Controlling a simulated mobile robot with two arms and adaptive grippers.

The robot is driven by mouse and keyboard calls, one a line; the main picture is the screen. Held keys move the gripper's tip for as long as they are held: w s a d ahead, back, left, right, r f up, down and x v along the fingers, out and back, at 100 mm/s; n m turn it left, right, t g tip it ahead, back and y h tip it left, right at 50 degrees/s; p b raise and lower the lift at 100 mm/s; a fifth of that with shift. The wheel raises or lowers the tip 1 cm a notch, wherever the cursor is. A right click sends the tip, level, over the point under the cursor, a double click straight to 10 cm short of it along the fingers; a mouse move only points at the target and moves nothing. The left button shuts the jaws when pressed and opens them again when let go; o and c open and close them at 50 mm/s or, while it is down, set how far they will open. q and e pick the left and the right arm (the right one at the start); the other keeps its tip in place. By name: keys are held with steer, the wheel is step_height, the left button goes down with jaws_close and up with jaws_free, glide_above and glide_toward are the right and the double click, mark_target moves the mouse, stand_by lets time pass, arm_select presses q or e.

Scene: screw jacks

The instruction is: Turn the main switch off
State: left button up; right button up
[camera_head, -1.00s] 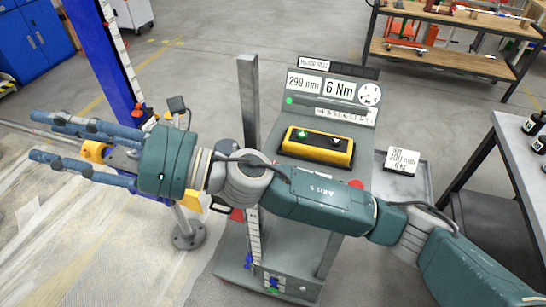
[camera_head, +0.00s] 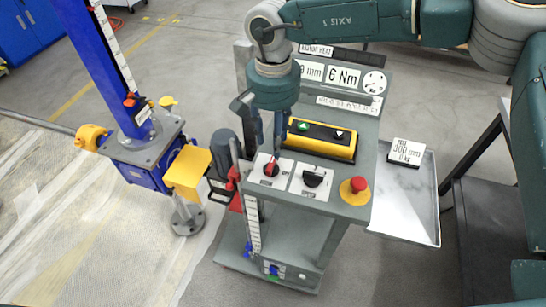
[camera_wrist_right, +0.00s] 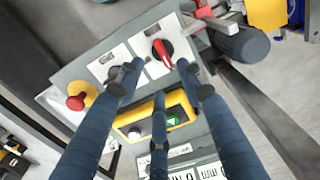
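The red rotary switch (camera_head: 271,168) sits on a white plate on the sloping front of the grey control cabinet (camera_head: 330,205). It also shows in the right wrist view (camera_wrist_right: 162,52), its red handle set at a slant; its label is too small to read. My right gripper (camera_head: 269,150) points down just above and behind the switch, with its fingers spread. In the wrist view the fingertips (camera_wrist_right: 158,72) are apart with nothing between them. One fingertip is close to the red handle; I cannot tell whether it touches. My left gripper is not in view.
Beside the switch is a black rotary knob (camera_head: 313,177), then a red emergency button (camera_head: 359,185) on yellow. Behind lies a yellow-black button box (camera_head: 322,140). A metal tray (camera_head: 412,205) is at the right. A blue screw jack column (camera_head: 105,70) with yellow parts stands at the left.

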mark_target(273, 163)
step_height(273, 163, down, 7)
steer(key=p, duration=0.2)
steer(key=shift+f+p, duration=0.2)
steer(key=shift+p, duration=0.15)
steer(key=shift+f, duration=0.75)
jaws_close()
